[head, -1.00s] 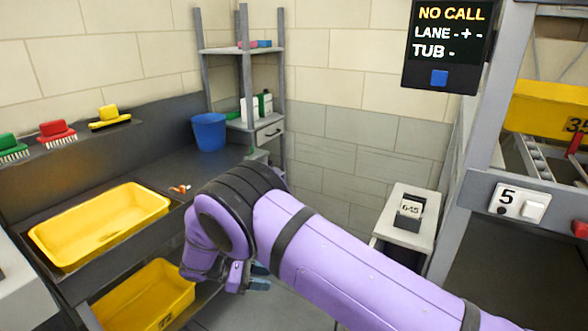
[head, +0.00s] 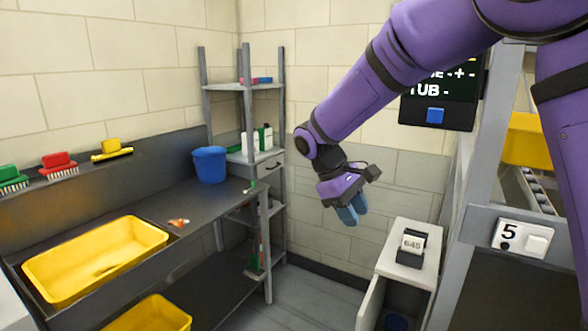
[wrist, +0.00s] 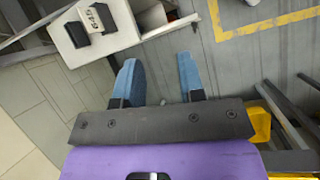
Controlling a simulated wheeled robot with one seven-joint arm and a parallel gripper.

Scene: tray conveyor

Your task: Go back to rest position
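My gripper (head: 347,215) hangs in mid-air in the head view, left of the small white cabinet and above the floor, with its blue fingers pointing down. In the wrist view its two blue fingers (wrist: 160,80) are spread apart, with only floor between them. It is open and empty. My purple arm reaches in from the upper right and covers part of the dark display.
A yellow tub (head: 60,275) sits in the dark counter; another tub (head: 150,318) is below. A blue bucket (head: 210,164) stands by the shelf rack (head: 243,100). The floor between is clear.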

